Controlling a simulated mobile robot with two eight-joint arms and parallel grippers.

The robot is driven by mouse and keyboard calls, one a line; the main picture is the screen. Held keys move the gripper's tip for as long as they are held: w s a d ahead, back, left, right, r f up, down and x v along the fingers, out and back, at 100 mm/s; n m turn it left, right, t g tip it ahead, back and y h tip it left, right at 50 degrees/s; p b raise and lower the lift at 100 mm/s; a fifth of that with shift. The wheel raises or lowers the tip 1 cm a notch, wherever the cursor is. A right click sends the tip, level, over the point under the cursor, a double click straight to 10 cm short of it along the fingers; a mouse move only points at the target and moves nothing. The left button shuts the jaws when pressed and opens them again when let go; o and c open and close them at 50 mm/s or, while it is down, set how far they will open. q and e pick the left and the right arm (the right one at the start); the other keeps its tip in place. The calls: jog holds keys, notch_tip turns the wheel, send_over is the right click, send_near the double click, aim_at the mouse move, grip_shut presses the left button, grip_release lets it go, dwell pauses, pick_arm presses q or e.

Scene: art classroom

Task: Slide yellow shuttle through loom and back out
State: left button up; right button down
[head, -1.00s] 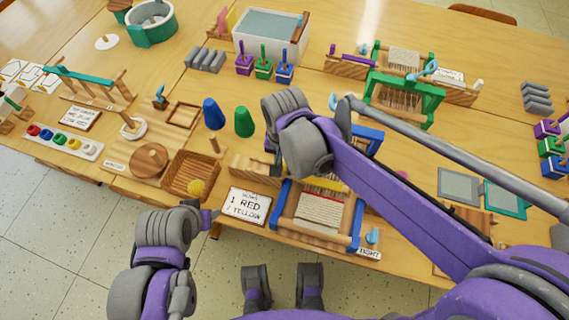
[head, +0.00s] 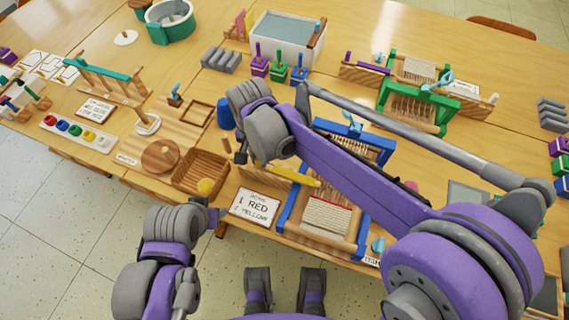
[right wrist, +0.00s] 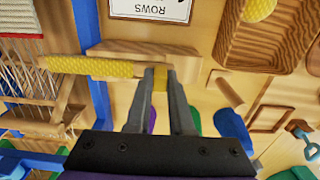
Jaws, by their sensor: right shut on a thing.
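The yellow shuttle (head: 297,176) lies level at the left side of the blue-framed loom (head: 291,212) in the head view. In the right wrist view the shuttle (right wrist: 105,67) crosses the loom's blue side post (right wrist: 98,95); its pale wooden tip is on the loom side, by the warp threads. My right gripper (right wrist: 160,78) is shut on the shuttle's outer end. In the head view my right wrist and forearm hide much of this grip and part of the loom. My left gripper (head: 214,214) hangs empty near the table's front edge; its finger opening is unclear.
A card reading 1 red, 2 yellow (head: 255,207) lies left of the loom. A wooden block (right wrist: 125,50) is beside the shuttle. A green loom (head: 445,118) stands behind.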

jog(key=a, duration=0.1)
jog(key=w+a, duration=0.1)
jog(key=a, duration=0.2)
jog(key=shift+w+a, duration=0.1)
jog(key=shift+w, duration=0.2)
jog(key=shift+r, duration=0.1)
jog(key=c, duration=0.8)
grip_release()
jog(key=shift+a, duration=0.15)
notch_tip(320, 180, up, 11)
jog(key=p, duration=0.1)
